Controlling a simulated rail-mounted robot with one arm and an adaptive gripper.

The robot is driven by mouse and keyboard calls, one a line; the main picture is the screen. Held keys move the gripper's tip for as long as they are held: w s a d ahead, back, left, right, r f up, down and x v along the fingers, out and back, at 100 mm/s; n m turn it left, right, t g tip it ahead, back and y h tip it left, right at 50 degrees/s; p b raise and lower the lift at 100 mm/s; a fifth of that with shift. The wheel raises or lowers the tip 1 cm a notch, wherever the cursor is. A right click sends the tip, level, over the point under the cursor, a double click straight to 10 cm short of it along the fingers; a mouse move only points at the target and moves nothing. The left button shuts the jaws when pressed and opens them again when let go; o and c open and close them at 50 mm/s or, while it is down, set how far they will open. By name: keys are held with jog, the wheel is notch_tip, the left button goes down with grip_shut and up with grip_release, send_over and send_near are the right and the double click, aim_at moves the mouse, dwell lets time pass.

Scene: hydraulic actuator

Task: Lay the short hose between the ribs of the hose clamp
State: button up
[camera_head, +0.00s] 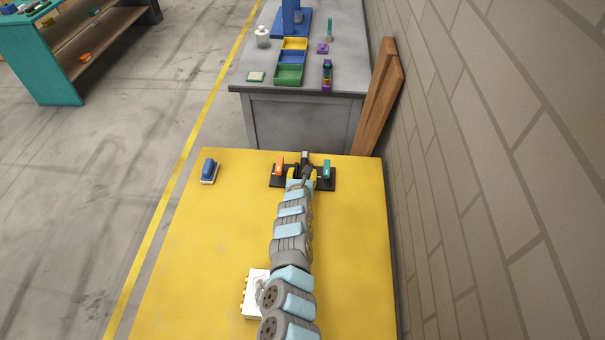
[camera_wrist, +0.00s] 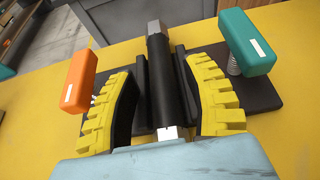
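The short hose (camera_wrist: 160,85) is a black tube with a grey hexagonal far end and a bright metal near end. It points away from me in the wrist view, with the dark ribs of the hose clamp (camera_wrist: 143,92) on both sides. How deep it sits between them is hard to tell. In the head view the clamp's black base (camera_head: 275,183) is partly hidden by my arm. My gripper (camera_wrist: 161,68) is open; its yellow, dark-lined fingers stand outside the ribs, apart from the hose. It also shows in the head view (camera_head: 303,178).
An orange handle (camera_wrist: 80,80) and a teal handle (camera_wrist: 247,42) flank the clamp. A blue-and-white block (camera_head: 209,171) and a white box (camera_head: 252,301) rest on the yellow table (camera_head: 180,270). A grey workbench (camera_head: 300,120) with trays stands behind; a brick wall is at right.

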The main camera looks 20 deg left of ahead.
jog(key=shift+r, duration=0.1)
notch_tip(320, 180, up, 10)
dwell(1.4)
